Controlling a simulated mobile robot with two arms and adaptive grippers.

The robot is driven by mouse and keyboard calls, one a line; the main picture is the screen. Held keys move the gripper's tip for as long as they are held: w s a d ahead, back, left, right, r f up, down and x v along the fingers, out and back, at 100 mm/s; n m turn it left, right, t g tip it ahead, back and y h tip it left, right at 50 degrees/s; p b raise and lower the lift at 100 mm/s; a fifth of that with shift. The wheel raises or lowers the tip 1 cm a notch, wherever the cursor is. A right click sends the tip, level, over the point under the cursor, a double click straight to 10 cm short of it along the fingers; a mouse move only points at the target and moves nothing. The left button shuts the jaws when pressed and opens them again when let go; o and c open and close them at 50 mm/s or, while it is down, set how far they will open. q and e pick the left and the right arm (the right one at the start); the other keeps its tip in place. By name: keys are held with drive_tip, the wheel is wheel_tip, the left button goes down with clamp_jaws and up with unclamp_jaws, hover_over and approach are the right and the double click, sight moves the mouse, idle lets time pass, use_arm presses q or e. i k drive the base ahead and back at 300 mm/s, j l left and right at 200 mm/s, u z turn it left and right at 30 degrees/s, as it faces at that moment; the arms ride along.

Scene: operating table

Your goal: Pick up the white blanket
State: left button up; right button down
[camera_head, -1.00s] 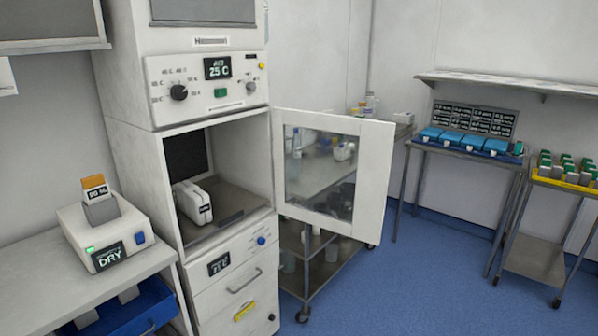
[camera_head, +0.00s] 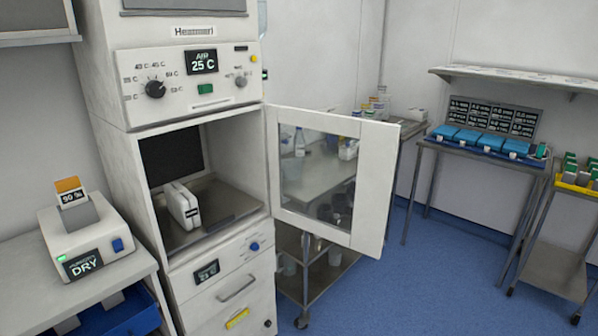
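A folded white bundle with a dark label, perhaps the white blanket (camera_head: 183,205), stands on the floor of the open warming cabinet (camera_head: 199,320). It sits left of the middle of the compartment. The cabinet's glass door (camera_head: 376,190) is swung open to the right. The display above the compartment reads 25 C. Neither of my grippers shows in the head view.
A counter at the left holds a white box marked DRY (camera_head: 85,240), with a blue drawer (camera_head: 120,318) below. A wheeled cart (camera_head: 322,275) stands behind the door. Tables with blue boxes (camera_head: 480,141) and green-topped items stand at the right. Blue floor (camera_head: 420,270) is clear in front.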

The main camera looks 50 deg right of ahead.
sight(181, 204)
drive_tip(key=l+u, duration=0.1)
drive_tip(key=l, duration=0.6)
drive_tip(key=l+u, duration=0.15)
drive_tip(key=l, duration=0.55)
drive_tip(key=k+l+u, duration=0.1)
drive_tip(key=l, duration=0.6)
drive_tip(key=k+l+u, duration=0.1)
drive_tip(key=l, duration=0.6)
